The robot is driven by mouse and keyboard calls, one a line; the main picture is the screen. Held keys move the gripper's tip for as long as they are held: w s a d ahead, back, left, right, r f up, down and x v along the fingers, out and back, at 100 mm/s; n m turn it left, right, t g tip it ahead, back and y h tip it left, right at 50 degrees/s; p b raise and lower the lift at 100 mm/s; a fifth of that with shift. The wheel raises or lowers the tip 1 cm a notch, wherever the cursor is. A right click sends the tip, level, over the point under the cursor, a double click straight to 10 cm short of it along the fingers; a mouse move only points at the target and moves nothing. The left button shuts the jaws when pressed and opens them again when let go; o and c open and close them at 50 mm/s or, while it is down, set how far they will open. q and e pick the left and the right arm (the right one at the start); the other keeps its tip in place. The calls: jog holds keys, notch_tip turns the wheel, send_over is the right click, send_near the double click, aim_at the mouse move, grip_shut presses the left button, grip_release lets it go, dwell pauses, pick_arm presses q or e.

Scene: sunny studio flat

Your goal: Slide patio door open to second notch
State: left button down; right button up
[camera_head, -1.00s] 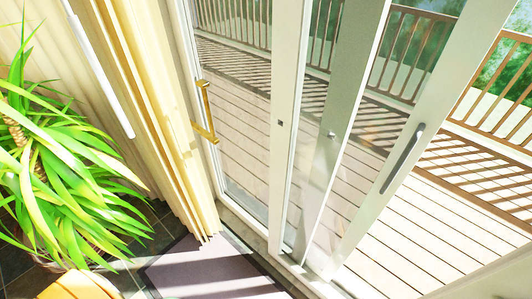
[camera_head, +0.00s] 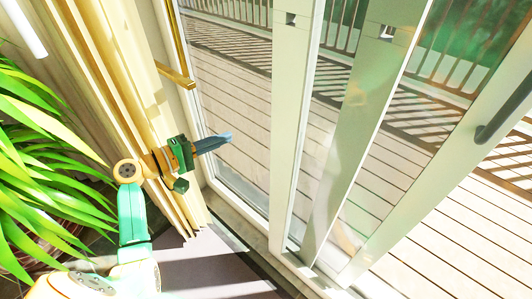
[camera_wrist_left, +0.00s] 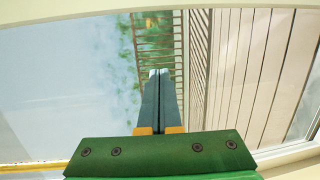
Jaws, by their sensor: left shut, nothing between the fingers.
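The patio door shows in the head view as tall white frame uprights with glass between them. A dark grey bar handle (camera_head: 503,118) is on the door's white upright (camera_head: 455,165) at the right. Small square fittings show on the white upright at centre (camera_head: 290,19) and on the one right of it (camera_head: 386,32). My left gripper (camera_head: 228,137) is shut and empty, in front of the glass at the left, well left of the grey handle. In the left wrist view its fingers (camera_wrist_left: 158,75) are together and point at the glass. My right gripper is out of view.
A brass-coloured bar (camera_head: 176,75) is on the left frame, above my left gripper. Cream curtains (camera_head: 120,90) hang beside my left arm, and a leafy plant (camera_head: 45,150) stands at far left. A dark mat (camera_head: 205,265) lies before the door. Decking and a railing lie beyond.

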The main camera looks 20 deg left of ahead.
aim_at(272, 129)
pick_arm(q)
jog(key=w+d+r+m+h+p, duration=0.1)
jog(key=w+d+r, duration=0.2)
jog(key=d, duration=0.6)
jog(key=shift+w+d+t+h, duration=0.3)
jog(key=shift+w+d+h, duration=0.1)
jog(key=shift+w, duration=0.8)
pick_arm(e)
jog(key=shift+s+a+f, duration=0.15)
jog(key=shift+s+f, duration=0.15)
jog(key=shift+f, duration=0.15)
pick_arm(q)
jog(key=shift+r, duration=0.1)
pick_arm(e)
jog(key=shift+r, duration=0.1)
pick_arm(q)
jog(key=shift+s+d+p, duration=0.25)
jog(key=shift+d+p, duration=0.4)
jog(key=shift+d, duration=0.05)
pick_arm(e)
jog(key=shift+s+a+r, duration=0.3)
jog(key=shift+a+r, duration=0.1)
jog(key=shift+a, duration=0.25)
